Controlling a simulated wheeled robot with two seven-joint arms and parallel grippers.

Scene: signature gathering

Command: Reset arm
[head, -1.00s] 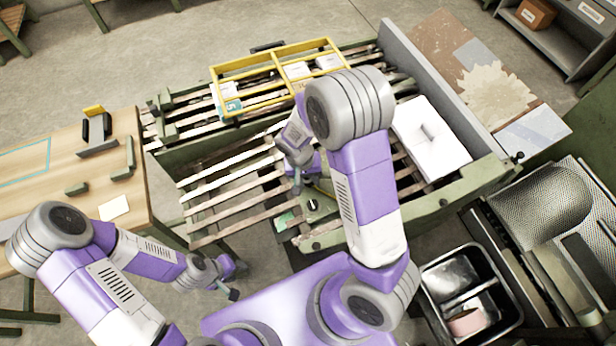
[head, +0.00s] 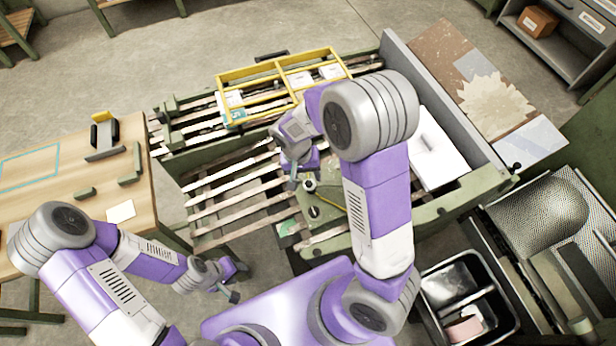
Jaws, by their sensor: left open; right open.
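My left gripper (head: 232,282) is at the lower left of the head view, open and empty, beyond the right edge of the wooden table. My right gripper (head: 292,178) hangs over the slatted conveyor-like bench (head: 232,205), its fingers pointing down near a green plate with a dark round knob (head: 310,186). It is open, and I see nothing held in it. My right arm's large grey joint hides part of the bench behind it.
A yellow divided frame (head: 285,75) holding white stacks lies on the slats at the back. A white block (head: 437,150) sits right of my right arm. A wooden table (head: 60,170) stands at left, a black two-part tray (head: 430,292) at lower right.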

